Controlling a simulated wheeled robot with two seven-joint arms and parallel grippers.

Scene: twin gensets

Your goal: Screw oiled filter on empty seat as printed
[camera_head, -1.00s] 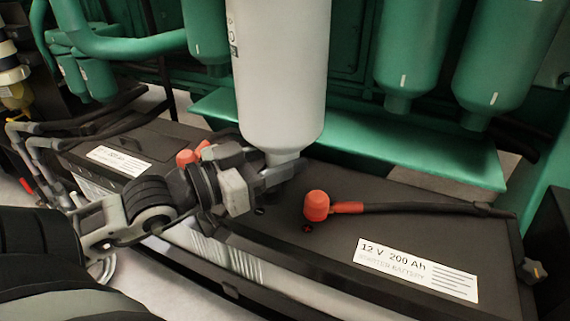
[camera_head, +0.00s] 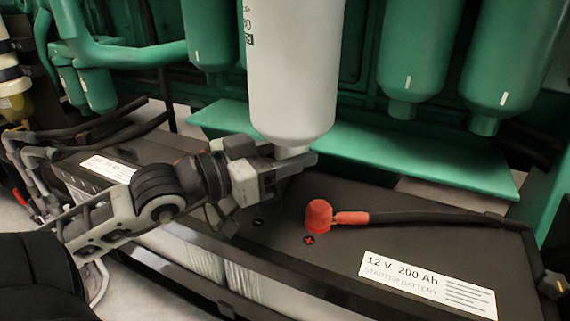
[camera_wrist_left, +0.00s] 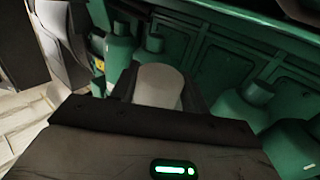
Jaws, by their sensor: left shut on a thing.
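The white filter (camera_head: 292,70) stands upright in the head view, its top cut off by the frame edge and dark print on its left side. My left gripper (camera_head: 292,162) is shut on the narrow nub at its bottom and holds it above the battery, in front of the green engine. In the left wrist view the filter (camera_wrist_left: 158,86) shows pale between the fingers. Green filters (camera_head: 414,50) and (camera_head: 506,60) hang to its right, another green filter (camera_head: 209,35) to its left. I cannot make out the empty seat. My right gripper is not in view.
A black starter battery (camera_head: 340,262) with a red terminal cap (camera_head: 319,215) and cable lies below the filter. A green ledge (camera_head: 430,160) runs behind it. Green pipework (camera_head: 120,48) and smaller green canisters (camera_head: 98,88) are at the left.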

